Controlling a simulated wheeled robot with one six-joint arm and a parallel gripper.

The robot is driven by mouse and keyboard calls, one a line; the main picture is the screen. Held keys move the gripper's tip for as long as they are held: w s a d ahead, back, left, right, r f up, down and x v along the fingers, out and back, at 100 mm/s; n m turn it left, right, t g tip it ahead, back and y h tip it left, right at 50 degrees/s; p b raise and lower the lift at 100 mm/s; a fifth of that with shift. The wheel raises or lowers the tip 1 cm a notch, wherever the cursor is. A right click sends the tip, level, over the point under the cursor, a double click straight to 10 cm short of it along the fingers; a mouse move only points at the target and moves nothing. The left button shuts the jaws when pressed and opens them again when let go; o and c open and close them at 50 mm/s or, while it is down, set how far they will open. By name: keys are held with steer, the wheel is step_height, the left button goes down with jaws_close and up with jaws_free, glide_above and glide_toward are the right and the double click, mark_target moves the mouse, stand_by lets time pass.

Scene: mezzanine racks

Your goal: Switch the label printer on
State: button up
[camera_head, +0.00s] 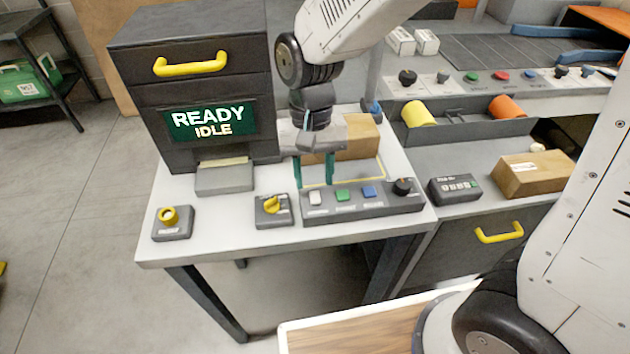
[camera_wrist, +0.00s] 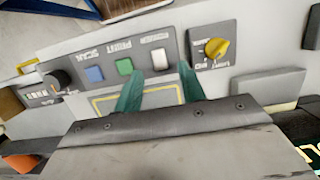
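The label printer (camera_head: 200,100) is a dark cabinet at the left of the white table. Its green screen (camera_head: 211,122) reads "READY IDLE". A grey panel (camera_head: 385,205) in front holds a white switch (camera_head: 316,197), a green button (camera_head: 342,195), a blue button (camera_head: 368,191) and a black knob (camera_head: 402,186). In the wrist view the white switch (camera_wrist: 160,65) has a label that looks like "POWER"; the green (camera_wrist: 124,66) and blue (camera_wrist: 93,74) buttons read "PRINT" and "SCAN". My gripper (camera_head: 314,174) is open and empty, its teal fingers (camera_wrist: 160,88) apart, just behind the white switch.
A yellow rotary knob (camera_head: 271,203) on its own box is left of the panel. A box with a round yellow knob (camera_head: 169,215) stands at the front left. A cardboard box (camera_head: 355,137) stands behind my gripper.

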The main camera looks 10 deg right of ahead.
steer(key=v, duration=0.5)
steer(key=shift+r, duration=0.1)
stand_by(0.3)
steer(key=s+d+r+t, duration=0.2)
steer(key=s+d+r, duration=0.2)
steer(key=s+d, duration=0.3)
steer(key=s+d+r+t, duration=0.1)
steer(key=s+d+r, duration=0.4)
steer(key=d, duration=0.6)
steer(key=s, duration=0.2)
steer(key=shift+s+d+t, duration=0.3)
steer(key=shift+t, duration=0.1)
